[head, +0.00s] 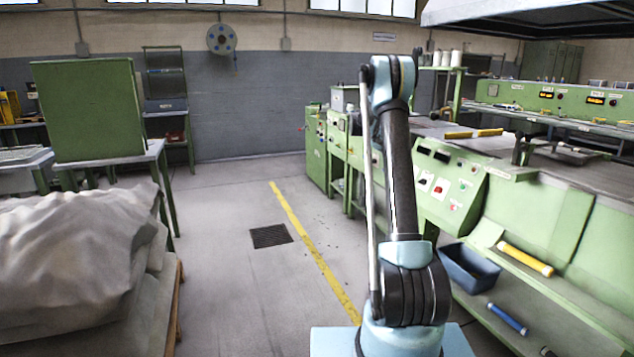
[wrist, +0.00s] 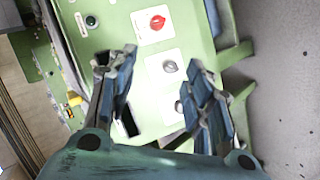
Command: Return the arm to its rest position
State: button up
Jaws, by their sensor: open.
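My arm stands upright in the middle of the head view, with its elbow at the top. My gripper shows in the wrist view (wrist: 158,92), with its two fingers apart and nothing between them. Behind the fingers is a green control panel (wrist: 115,22) with a red knob and a grey knob on white plates. I cannot tell the distance between the fingers and the panel. In the head view my gripper is not visible; the arm hides what lies behind it.
Green machines (head: 440,185) line the right side, with a blue bin (head: 468,268) and a yellow cylinder (head: 525,258) low down. A covered pallet (head: 75,260) stands at the left. The floor (head: 225,290) between is open, with a yellow line and a drain grate (head: 270,236).

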jog(key=s+a+r+n+t+y, duration=0.1)
jog(key=s+a+r+y, duration=0.15)
jog(key=s, duration=0.75)
jog(key=s+a+r+n+y, duration=0.1)
jog(key=s+a+r, duration=0.15)
jog(key=s, duration=0.85)
jog(key=s+a+r+t+y, duration=0.1)
jog(key=s+a+r+y, duration=0.15)
jog(key=s, duration=0.75)
jog(key=s+a+f+y, duration=0.1)
jog(key=s+a+f, duration=0.2)
jog(key=s+f, duration=0.3)
jog(key=s+a+f+n+y, duration=0.1)
jog(key=s+a+f, duration=0.3)
jog(key=s, duration=1)
jog(key=s+a+f+n+t+y, duration=0.1)
jog(key=s+a+f, duration=0.3)
jog(key=s+f, duration=0.4)
jog(key=shift+s+a+f+y, duration=0.25)
jog(key=shift+s+y, duration=0.35)
jog(key=shift+s, duration=0.6)
